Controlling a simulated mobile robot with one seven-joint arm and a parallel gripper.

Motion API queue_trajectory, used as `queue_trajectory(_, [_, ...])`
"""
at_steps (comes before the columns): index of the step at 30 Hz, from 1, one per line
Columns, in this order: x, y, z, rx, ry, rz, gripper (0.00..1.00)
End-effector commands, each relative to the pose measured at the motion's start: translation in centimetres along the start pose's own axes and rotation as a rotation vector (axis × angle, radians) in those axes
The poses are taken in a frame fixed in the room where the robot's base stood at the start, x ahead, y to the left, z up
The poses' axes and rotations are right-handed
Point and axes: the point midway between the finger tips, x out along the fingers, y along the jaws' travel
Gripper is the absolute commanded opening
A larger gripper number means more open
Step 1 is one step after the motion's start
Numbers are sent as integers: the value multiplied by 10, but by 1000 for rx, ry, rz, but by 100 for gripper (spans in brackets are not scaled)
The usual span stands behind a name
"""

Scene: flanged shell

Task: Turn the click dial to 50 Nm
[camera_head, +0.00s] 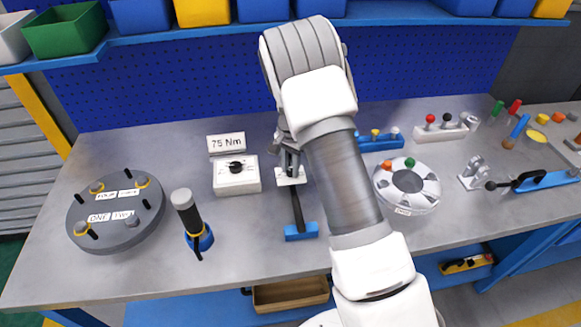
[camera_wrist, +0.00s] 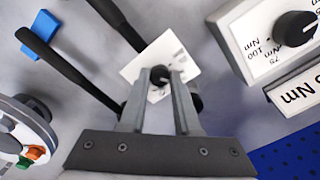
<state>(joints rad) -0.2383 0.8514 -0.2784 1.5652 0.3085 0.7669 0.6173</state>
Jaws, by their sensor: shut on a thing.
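A white box (camera_head: 237,180) with a black knob (camera_head: 236,167) stands left of my gripper. In the wrist view the box (camera_wrist: 258,50) carries a scale with 75 Nm and 100 Nm marks around its black knob (camera_wrist: 296,28); where the pointer stands I cannot tell. My gripper (camera_head: 289,172) is apart from that box. In the wrist view its fingers (camera_wrist: 160,80) are closed about a small black knob (camera_wrist: 160,73) on a small white plate (camera_wrist: 180,52). The plate's markings are too small to read. The plate (camera_head: 291,182) also shows in the head view, partly hidden by my gripper.
A 75 Nm sign (camera_head: 226,143) stands behind the box. A black bar with a blue block (camera_head: 301,232) lies in front of my gripper. A black-handled tool (camera_head: 187,212) and round grey plate (camera_head: 112,225) are left; a white flanged shell (camera_head: 411,202) is right.

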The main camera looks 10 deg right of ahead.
Motion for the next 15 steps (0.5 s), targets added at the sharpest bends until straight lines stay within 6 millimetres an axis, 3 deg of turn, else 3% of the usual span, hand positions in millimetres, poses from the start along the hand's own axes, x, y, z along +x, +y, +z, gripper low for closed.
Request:
queue_trajectory(6, [-1, 0, -1, 0, 2, -1, 0])
queue_trajectory(7, [-1, 0, -1, 0, 2, -1, 35])
queue_trajectory(12, [-1, 0, 0, -1, 1, -1, 62])
queue_trajectory(15, [0, 0, 0, -1, 1, -1, 62])
